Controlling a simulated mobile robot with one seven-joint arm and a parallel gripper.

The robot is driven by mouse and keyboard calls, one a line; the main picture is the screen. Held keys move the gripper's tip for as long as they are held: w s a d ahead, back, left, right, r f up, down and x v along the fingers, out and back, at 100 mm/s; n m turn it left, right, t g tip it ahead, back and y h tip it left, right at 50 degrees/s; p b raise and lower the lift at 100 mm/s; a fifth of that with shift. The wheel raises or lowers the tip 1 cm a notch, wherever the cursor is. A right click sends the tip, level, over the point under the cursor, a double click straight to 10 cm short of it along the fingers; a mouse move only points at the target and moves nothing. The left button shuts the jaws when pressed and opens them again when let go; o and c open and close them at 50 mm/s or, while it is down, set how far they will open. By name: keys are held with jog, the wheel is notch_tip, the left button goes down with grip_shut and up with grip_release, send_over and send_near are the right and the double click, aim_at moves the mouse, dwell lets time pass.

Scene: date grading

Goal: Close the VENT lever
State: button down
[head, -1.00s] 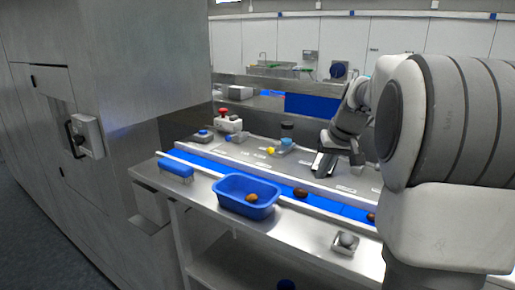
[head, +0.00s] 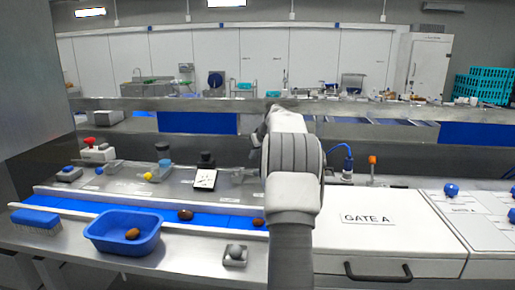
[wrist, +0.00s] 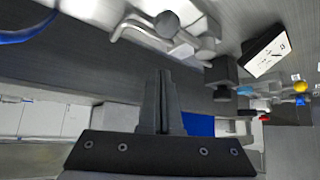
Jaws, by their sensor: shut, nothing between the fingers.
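No VENT label is readable in either view, so I cannot tell for certain which part is the VENT lever. In the wrist view, a pale metal fitting with a bent arm and a dark round knob (wrist: 166,24) lies beyond my fingertips. My gripper (wrist: 160,75) is shut and empty, apart from that fitting. In the head view, my own arm hides the gripper. A small metal fitting (head: 238,173) shows just left of my arm there. An orange-topped upright fitting (head: 372,165) stands to the right.
A blue tub (head: 100,236) holding a date, a blue brush (head: 36,217) and a conveyor with dates (head: 185,214) are at left. A white-faced gauge (head: 205,180) stands behind the belt; it also shows in the wrist view (wrist: 264,50). The GATE A cover (head: 350,240) fills the right.

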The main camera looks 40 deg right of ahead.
jog(key=p+x, duration=0.1)
jog(key=x, duration=0.3)
jog(key=shift+w+f, duration=0.1)
jog(key=shift+w, duration=0.05)
jog(key=s, duration=0.2)
jog(key=shift+s+a+f, duration=0.1)
jog(key=shift+s+a, duration=0.2)
jog(key=shift+a, duration=0.05)
jog(key=shift+s+a+f, duration=0.2)
jog(key=shift+s+a, duration=0.05)
jog(key=shift+s, duration=0.45)
